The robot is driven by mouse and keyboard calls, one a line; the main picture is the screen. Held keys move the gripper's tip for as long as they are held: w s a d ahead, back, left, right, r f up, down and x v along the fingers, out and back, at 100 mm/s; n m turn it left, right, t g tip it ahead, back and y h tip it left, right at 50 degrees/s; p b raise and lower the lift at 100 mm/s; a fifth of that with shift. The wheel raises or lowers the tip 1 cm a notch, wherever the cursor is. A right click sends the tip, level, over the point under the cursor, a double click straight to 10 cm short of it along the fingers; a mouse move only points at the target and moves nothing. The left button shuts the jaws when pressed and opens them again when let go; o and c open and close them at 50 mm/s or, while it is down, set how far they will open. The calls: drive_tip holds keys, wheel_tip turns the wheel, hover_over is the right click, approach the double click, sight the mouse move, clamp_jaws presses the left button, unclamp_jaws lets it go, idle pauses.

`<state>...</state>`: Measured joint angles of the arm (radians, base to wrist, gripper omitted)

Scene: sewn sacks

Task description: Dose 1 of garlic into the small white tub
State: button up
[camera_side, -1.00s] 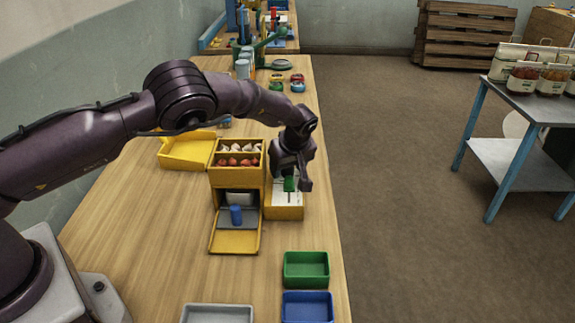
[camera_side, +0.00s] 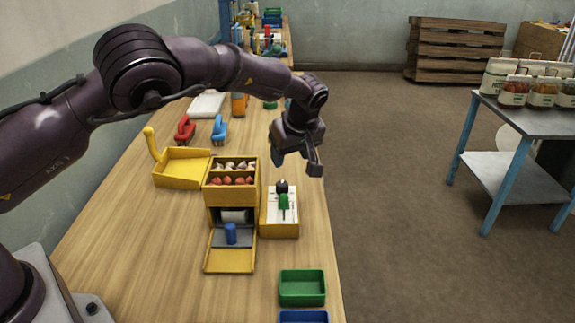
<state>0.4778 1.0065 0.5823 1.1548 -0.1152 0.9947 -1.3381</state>
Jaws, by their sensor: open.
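A yellow box (camera_side: 206,216) holds white garlic bulbs (camera_side: 232,166) and red items (camera_side: 231,180) in separate top compartments. Beside it, a green lever (camera_side: 284,202) with a black knob (camera_side: 281,187) stands on a white-topped yellow panel (camera_side: 279,230). My gripper (camera_side: 298,165) is open and empty, above and slightly right of the lever, apart from it. A whitish object (camera_side: 233,215) sits in the box's lower opening. I cannot tell whether it is the small white tub.
A green tray (camera_side: 302,288) and a partly cut-off blue tray (camera_side: 303,317) lie at the front. A yellow scoop-like tray (camera_side: 181,168), a red tool (camera_side: 185,130) and a blue tool (camera_side: 219,130) lie behind. The table's right edge runs close to the lever panel.

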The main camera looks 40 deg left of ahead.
sight(282, 184)
drive_tip(key=shift+d+r, duration=0.15)
drive_tip(key=shift+r, duration=0.25)
drive_tip(key=shift+c, duration=0.6)
drive_tip(key=shift+g+h, duration=0.4)
drive_tip(key=shift+h, duration=0.4)
drive_tip(key=a, duration=0.2)
drive_tip(key=a+f, duration=0.1)
drive_tip(key=a, duration=0.2)
drive_tip(key=shift+w+a+f, duration=0.25)
drive_tip(key=shift+a+f, duration=0.05)
drive_tip(key=shift+a, duration=0.05)
drive_tip(key=shift+c, duration=0.8)
drive_tip(key=f+m+h, duration=0.1)
drive_tip(key=f+m, duration=0.2)
drive_tip(key=m, duration=0.4)
drive_tip(key=f+m+h, duration=0.1)
drive_tip(key=f+m, duration=0.2)
drive_tip(key=m, duration=0.5)
drive_tip(key=w+d+f+m, duration=0.1)
drive_tip(key=f+m, duration=0.3)
drive_tip(key=m, duration=0.3)
drive_tip(key=shift+g+h, duration=0.3)
drive_tip(key=shift+h, duration=0.1)
